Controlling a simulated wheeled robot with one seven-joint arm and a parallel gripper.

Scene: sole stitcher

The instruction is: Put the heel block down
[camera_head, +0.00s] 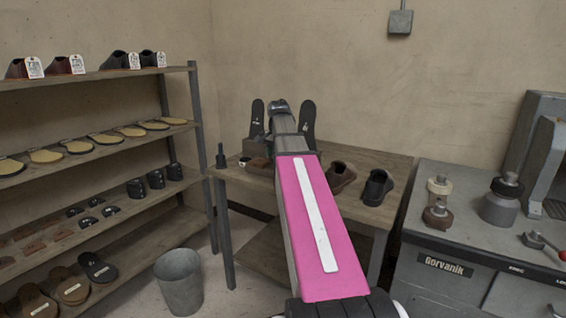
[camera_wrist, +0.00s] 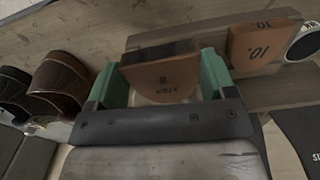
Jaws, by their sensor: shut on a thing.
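In the wrist view, my gripper (camera_wrist: 160,88) has its two green fingers shut on a heel block (camera_wrist: 165,76). The block is brown with a dark top edge and small markings on its face. It is above or at a wooden surface (camera_wrist: 205,18); I cannot tell whether it touches. A second brown block (camera_wrist: 262,48), marked "10.", is to its right on a wooden strip. In the head view, my arm hides the fingers and the held block. The arm reaches over the wooden table (camera_head: 375,160).
Black soles (camera_head: 308,119) stand upright at the back. Shelves (camera_head: 95,75) are at left, a bin (camera_head: 179,283) below, and a grey machine bench (camera_head: 470,240) at right.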

